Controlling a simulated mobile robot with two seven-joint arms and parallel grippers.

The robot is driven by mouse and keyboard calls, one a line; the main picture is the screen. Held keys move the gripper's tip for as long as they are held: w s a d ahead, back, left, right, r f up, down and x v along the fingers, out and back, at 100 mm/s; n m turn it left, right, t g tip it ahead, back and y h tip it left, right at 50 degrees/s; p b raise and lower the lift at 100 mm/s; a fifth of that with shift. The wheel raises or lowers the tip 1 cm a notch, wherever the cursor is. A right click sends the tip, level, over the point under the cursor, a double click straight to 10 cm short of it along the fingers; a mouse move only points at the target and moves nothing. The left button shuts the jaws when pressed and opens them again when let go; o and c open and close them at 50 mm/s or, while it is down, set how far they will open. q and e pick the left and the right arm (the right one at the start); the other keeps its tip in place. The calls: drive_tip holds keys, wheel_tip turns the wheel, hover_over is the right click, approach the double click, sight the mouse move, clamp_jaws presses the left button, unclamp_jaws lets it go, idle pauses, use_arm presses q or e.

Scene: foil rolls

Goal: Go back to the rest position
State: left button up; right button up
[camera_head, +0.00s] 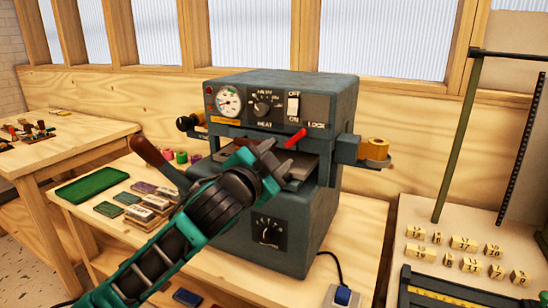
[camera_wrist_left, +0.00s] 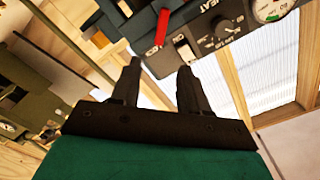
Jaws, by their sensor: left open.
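My left gripper (camera_head: 272,160) is in front of the grey-green foil machine (camera_head: 330,105), near its middle opening and just left of the red lever (camera_head: 290,139). In the left wrist view the two dark fingers (camera_wrist_left: 160,85) stand apart with nothing between them. The red lever (camera_wrist_left: 162,27) and the machine's front panel (camera_wrist_left: 220,25) show beyond the fingertips in that view. I cannot tell whether a fingertip touches the machine. My right gripper is not in view.
The wooden bench (camera_head: 345,228) carries the machine, a green tray (camera_head: 87,186), several small blocks and foil rolls (camera_head: 181,157). A gold roll (camera_head: 375,149) sits on the machine's right side. Numbered blocks (camera_head: 464,243) and a dark upright frame (camera_head: 462,135) stand at the right.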

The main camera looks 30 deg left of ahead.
use_arm(q)
wheel_tip(320, 180, down, 13)
drive_tip(key=s+d+n+g+h, duration=0.1)
drive_tip(key=s+d+g, duration=0.1)
drive_tip(key=d, duration=0.1)
drive_tip(key=s+d+f+n+g, duration=0.2)
drive_tip(key=s+d+f, duration=0.1)
drive_tip(key=s+f, duration=0.7)
drive_tip(key=s+d+f+n+g+h, duration=0.1)
drive_tip(key=s+d+f+n+g, duration=0.1)
drive_tip(key=s+f, duration=0.9)
wheel_tip(320, 180, down, 4)
drive_tip(key=shift+d+f+n+g+h, duration=0.2)
drive_tip(key=shift+d+n+g+h, duration=0.15)
drive_tip(key=shift+g, duration=0.25)
